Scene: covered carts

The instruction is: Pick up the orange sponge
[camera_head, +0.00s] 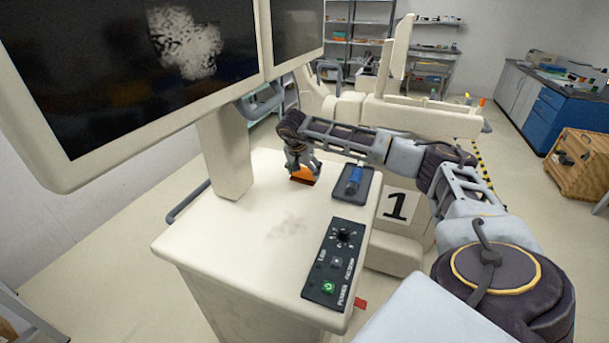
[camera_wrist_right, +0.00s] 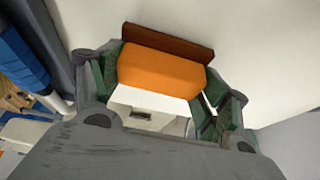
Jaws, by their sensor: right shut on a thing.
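The orange sponge (camera_head: 303,175) is at the back part of the white cart top (camera_head: 235,237), under my right gripper (camera_head: 302,163). In the right wrist view the sponge (camera_wrist_right: 160,70) is an orange block with a dark brown layer along its far side. The fingers of my right gripper (camera_wrist_right: 158,88) stand on both sides of it, shut on it. I cannot tell whether the sponge touches the cart top or is a little above it. My left gripper is not in view.
A dark tray with a blue object (camera_head: 354,178) lies right of the sponge. A black control panel (camera_head: 335,262) is at the cart's front right. A monitor post (camera_head: 224,150) stands left of the sponge. The cart top's front left is clear.

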